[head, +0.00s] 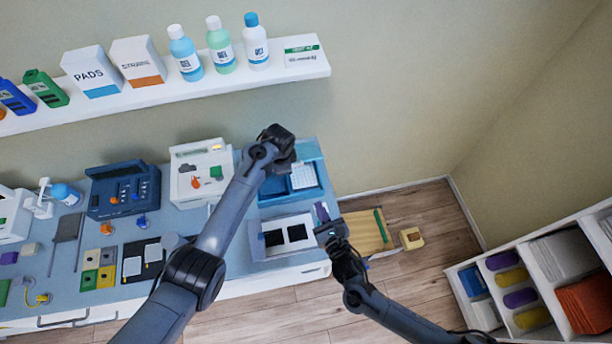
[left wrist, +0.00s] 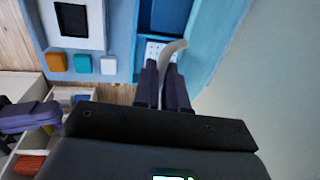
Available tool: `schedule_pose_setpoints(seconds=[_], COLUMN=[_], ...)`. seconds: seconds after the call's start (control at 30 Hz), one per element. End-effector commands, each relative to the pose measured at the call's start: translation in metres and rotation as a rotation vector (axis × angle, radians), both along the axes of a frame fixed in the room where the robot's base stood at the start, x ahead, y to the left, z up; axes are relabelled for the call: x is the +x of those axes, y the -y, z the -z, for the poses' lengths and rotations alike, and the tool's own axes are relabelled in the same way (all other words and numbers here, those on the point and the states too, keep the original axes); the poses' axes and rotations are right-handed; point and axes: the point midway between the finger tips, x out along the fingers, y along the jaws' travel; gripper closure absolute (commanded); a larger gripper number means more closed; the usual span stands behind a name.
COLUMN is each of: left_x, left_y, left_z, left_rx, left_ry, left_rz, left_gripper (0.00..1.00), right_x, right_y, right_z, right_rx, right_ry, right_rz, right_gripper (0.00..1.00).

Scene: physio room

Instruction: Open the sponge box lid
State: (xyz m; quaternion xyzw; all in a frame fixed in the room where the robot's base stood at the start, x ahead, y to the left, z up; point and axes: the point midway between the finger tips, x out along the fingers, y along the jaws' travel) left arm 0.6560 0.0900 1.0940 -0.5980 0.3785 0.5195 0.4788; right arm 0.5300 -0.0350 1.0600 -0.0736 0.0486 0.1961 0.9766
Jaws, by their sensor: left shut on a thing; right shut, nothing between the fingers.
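The blue sponge box (head: 268,197) stands at the right end of the bench in the head view. Its dark blue inside and a white dotted panel (head: 303,176) show, and a lighter blue panel (head: 309,150) stands along its back. In the left wrist view the box (left wrist: 205,45) is ahead of my fingers. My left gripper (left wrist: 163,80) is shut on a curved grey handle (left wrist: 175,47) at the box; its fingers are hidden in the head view. I cannot tell how far the lid is raised. My right gripper (head: 329,232) is shut and empty, right of the white tray.
A white device (head: 200,170) stands left of the box, a shelf (head: 200,90) above. A storage rack (head: 540,270) is at right.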

Motion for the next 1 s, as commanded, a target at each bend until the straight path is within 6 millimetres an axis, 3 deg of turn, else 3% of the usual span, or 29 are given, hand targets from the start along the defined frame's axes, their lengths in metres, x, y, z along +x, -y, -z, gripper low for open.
schedule_pose_setpoints(seconds=[0.57,0.6,1.0], left_x=[0.001,0.001,0.001], left_y=[-0.006,-0.006,-0.006], left_z=[0.004,0.003,0.004], left_rx=[0.002,0.002,0.002], left_ry=[-0.001,-0.001,-0.001], left_rz=[-0.012,-0.012,-0.012], left_gripper=[1.0,1.0,1.0], right_x=[0.082,0.087,0.107], right_y=[-0.034,-0.037,-0.047], right_z=[0.012,0.005,-0.012], right_rx=[0.002,0.004,0.003], right_ry=[-0.003,0.0,-0.002], right_rz=[0.001,0.0,0.002], right_gripper=[1.0,1.0,1.0])
